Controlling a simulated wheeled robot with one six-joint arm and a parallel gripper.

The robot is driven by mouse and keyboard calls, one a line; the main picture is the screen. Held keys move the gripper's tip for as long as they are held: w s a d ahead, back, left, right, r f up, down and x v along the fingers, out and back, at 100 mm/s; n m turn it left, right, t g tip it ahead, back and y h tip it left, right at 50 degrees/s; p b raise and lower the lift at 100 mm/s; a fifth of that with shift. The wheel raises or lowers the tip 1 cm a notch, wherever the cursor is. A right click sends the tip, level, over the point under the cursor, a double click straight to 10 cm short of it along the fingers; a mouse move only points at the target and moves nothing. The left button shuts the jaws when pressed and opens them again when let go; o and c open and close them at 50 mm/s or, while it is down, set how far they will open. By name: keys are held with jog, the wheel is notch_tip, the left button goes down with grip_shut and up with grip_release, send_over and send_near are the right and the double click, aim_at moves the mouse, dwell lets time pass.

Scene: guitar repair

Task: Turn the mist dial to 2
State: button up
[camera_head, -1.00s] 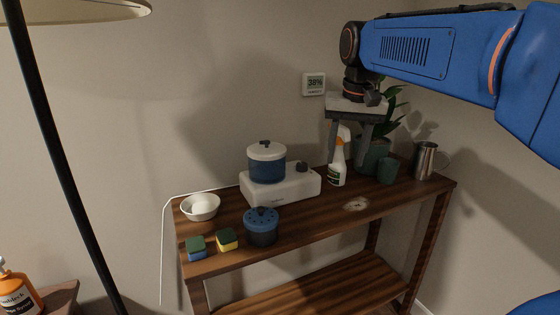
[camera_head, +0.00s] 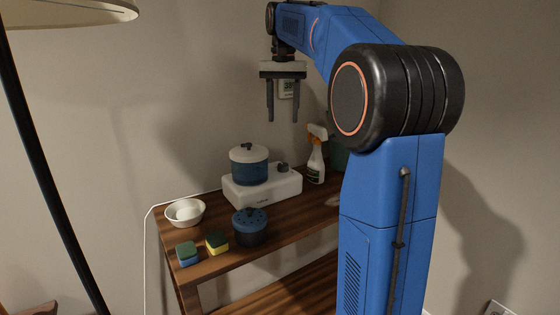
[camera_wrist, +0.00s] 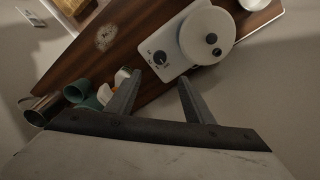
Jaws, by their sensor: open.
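A white appliance (camera_head: 272,190) stands on the wooden shelf. A black dial (camera_head: 283,168) sits on the right of its top, beside a blue pot (camera_head: 249,172) with a white lid. In the wrist view the dial (camera_wrist: 160,57) has small markings around it, too small to read. My gripper (camera_head: 283,118) points down with its fingers apart and empty, above the dial and clear of it. In the wrist view my gripper (camera_wrist: 159,80) has its fingertips on either side below the dial in the picture.
A spray bottle (camera_head: 316,158) stands right of the appliance. A wall display (camera_head: 287,88) hangs behind my gripper.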

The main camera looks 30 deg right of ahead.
aim_at(283, 164)
notch_tip(283, 164, down, 16)
jog(key=shift+r, duration=0.2)
dwell(0.4)
jog(key=c, duration=1)
jog(key=shift+c, duration=0.2)
